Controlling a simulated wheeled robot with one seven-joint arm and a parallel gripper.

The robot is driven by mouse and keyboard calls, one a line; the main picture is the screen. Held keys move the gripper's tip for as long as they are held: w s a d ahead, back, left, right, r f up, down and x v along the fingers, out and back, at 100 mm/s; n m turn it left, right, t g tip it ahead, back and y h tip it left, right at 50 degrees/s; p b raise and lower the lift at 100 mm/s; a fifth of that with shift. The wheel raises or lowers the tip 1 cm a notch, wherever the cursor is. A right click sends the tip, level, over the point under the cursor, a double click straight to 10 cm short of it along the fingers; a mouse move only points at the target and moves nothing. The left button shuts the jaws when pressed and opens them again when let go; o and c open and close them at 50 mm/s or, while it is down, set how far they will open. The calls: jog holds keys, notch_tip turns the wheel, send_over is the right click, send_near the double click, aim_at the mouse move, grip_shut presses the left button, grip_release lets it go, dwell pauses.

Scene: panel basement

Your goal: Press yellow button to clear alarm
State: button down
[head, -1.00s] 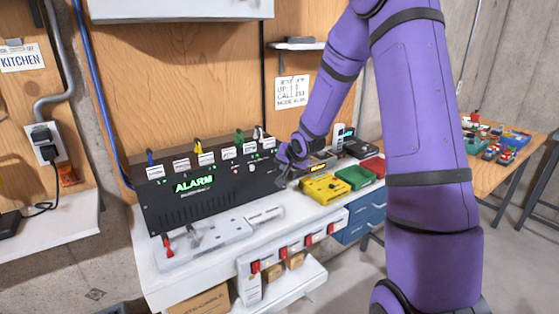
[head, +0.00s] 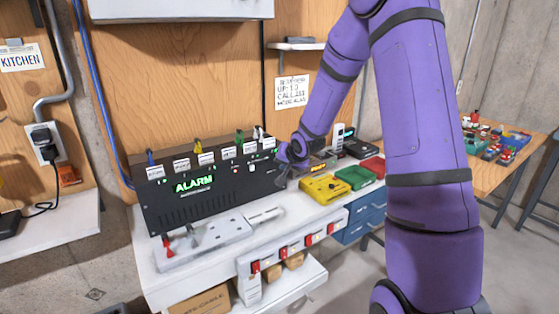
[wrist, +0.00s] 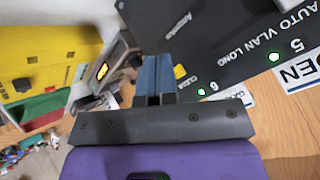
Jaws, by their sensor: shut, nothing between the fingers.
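The black alarm panel (head: 210,200) stands at the back of the white bench with a green lit "ALARM" display (head: 194,184). It also shows upside down in the wrist view (wrist: 215,40). In the wrist view a small yellow patch (wrist: 180,72), seemingly the yellow button, shows on the panel beside a label that looks like "CLEAR". My gripper (head: 281,180) is at the panel's right end; in the wrist view its fingers (wrist: 158,62) are shut and empty, right beside the yellow patch and partly covering that area. I cannot tell whether they touch it.
A yellow box (head: 324,188), a green box (head: 357,178) and a red box (head: 374,167) sit on the bench right of my gripper.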

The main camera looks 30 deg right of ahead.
jog(key=shift+w, duration=0.2)
jog(key=shift+w, duration=0.2)
jog(key=shift+w, duration=0.35)
dwell(0.7)
jog(key=shift+s, duration=0.75)
jog(key=shift+s+d, duration=0.1)
jog(key=shift+s, duration=2.45)
jog(key=shift+r, duration=0.1)
